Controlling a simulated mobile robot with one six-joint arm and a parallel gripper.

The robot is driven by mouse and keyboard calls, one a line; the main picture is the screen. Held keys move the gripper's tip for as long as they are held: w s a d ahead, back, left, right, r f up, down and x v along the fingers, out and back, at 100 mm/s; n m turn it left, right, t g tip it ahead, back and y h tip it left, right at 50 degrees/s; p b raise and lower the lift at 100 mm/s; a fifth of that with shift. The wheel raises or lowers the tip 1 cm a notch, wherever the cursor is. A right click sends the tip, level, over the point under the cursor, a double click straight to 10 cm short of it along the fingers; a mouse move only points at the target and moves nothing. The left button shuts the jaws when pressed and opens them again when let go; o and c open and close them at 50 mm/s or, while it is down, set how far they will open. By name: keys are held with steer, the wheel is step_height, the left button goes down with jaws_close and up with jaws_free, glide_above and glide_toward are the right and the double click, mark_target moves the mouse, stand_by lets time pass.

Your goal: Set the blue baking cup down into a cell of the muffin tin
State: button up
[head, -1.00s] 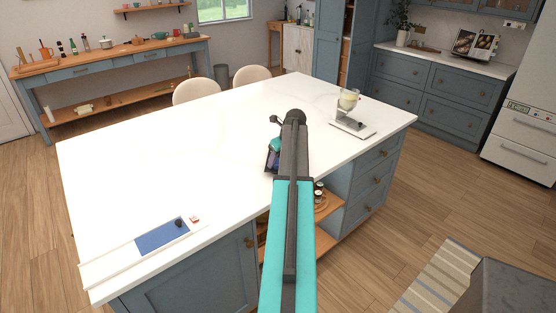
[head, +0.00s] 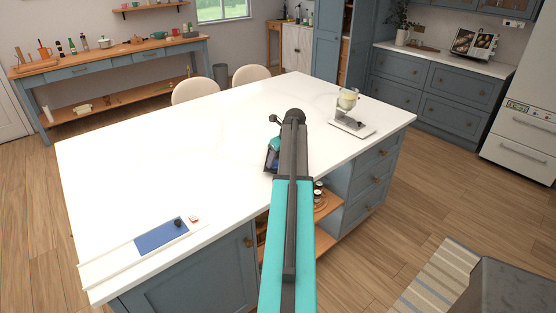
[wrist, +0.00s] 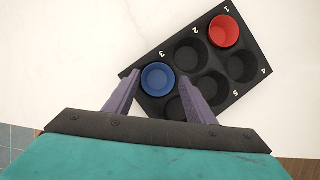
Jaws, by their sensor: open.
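In the wrist view the black muffin tin (wrist: 216,88) lies on the white worktop, turned at a slant. Numbers mark its cells. The blue baking cup (wrist: 158,79) sits in the cell beside the number 3. A red baking cup (wrist: 224,31) sits in the cell by number 1. My gripper (wrist: 166,82) is open, with one finger left of the blue cup and the other to its right, both apart from it. In the head view my arm hides most of the tin (head: 270,160).
The other cells in view look empty. A blue mat (head: 161,236) and a small red item (head: 193,219) lie at the left front. Much of the worktop is clear.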

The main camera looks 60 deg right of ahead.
steer(key=shift+s+a+f, duration=0.15)
steer(key=shift+a+f, duration=0.25)
steer(key=shift+f, duration=0.25)
steer(key=d+b+v, duration=0.1)
steer(key=b+v, duration=0.2)
steer(key=v, duration=1.1)
steer(key=shift+w+r, duration=0.25)
steer(key=shift+r, duration=0.35)
